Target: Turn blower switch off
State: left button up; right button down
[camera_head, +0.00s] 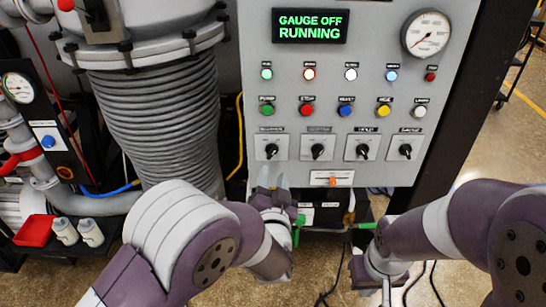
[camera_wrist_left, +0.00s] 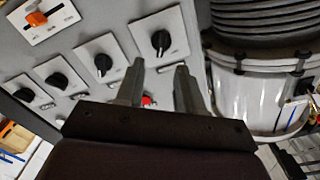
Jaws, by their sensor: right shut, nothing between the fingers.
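The control panel (camera_head: 345,95) carries a row of black rotary switches: the leftmost (camera_head: 271,151), a second (camera_head: 317,152), a third (camera_head: 363,151) and a fourth (camera_head: 405,150). Their labels are too small to read surely, so I cannot tell which is the blower switch. My left gripper (camera_head: 272,182) is just below the leftmost switch, fingers apart and empty. In the left wrist view the gripper (camera_wrist_left: 160,80) points at that switch (camera_wrist_left: 160,42), with a visible gap between fingertips and knob. My right gripper (camera_head: 387,291) is low at the bottom edge, away from the panel, shut and empty.
The display (camera_head: 309,26) reads "GAUGE OFF RUNNING". Lamps and coloured push buttons (camera_head: 345,110) sit above the switches. An orange slider (camera_head: 332,180) is below them, right of my left gripper. A ribbed bellows column (camera_head: 160,120) stands left of the panel.

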aim_at(272, 155)
pick_arm(q)
jog(key=w, duration=0.6)
jog(key=shift+w+a+p, duration=0.1)
jog(key=shift+a+p, duration=0.15)
jog(key=shift+p, duration=0.05)
jog(key=shift+w+d, duration=0.15)
jog(key=shift+w, duration=0.5)
grip_shut()
jog(key=shift+f, duration=0.1)
